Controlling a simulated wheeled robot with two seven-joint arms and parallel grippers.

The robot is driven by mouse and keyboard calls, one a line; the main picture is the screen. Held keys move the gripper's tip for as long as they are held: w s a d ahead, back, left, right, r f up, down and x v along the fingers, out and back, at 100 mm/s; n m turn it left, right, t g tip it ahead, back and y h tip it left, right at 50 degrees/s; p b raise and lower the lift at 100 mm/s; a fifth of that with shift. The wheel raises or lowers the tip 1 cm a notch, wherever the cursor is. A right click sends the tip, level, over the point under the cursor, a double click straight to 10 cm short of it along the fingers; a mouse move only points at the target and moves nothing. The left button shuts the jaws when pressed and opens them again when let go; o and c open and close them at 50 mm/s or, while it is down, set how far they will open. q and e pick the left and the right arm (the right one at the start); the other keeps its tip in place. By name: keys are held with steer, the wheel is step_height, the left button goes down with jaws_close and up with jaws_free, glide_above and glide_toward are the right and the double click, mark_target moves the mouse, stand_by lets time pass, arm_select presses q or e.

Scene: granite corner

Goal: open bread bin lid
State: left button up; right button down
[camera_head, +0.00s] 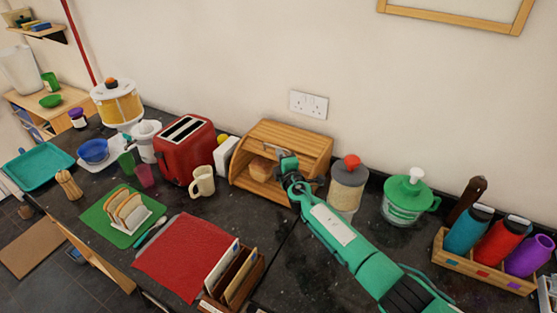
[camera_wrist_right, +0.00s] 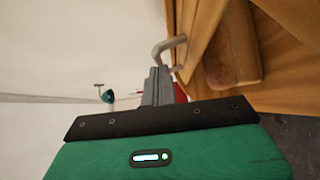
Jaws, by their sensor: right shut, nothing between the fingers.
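The wooden bread bin (camera_head: 300,138) stands against the wall in the head view. Its slatted lid (camera_head: 285,133) sits up over the top, and the front is open enough to show a bread loaf (camera_head: 262,168) inside. My right gripper (camera_head: 289,165) is at the front of the bin, covering part of the opening. In the right wrist view, my right gripper (camera_wrist_right: 158,76) is shut and empty. Its tips are close to a bent grey handle (camera_wrist_right: 168,47) on the wood; I cannot tell whether they touch. The loaf (camera_wrist_right: 232,50) also shows there. My left gripper is not in view.
A red toaster (camera_head: 185,148) and cream mug (camera_head: 203,182) stand left of the bin. A red mat (camera_head: 185,255) and letter rack (camera_head: 235,278) lie in front.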

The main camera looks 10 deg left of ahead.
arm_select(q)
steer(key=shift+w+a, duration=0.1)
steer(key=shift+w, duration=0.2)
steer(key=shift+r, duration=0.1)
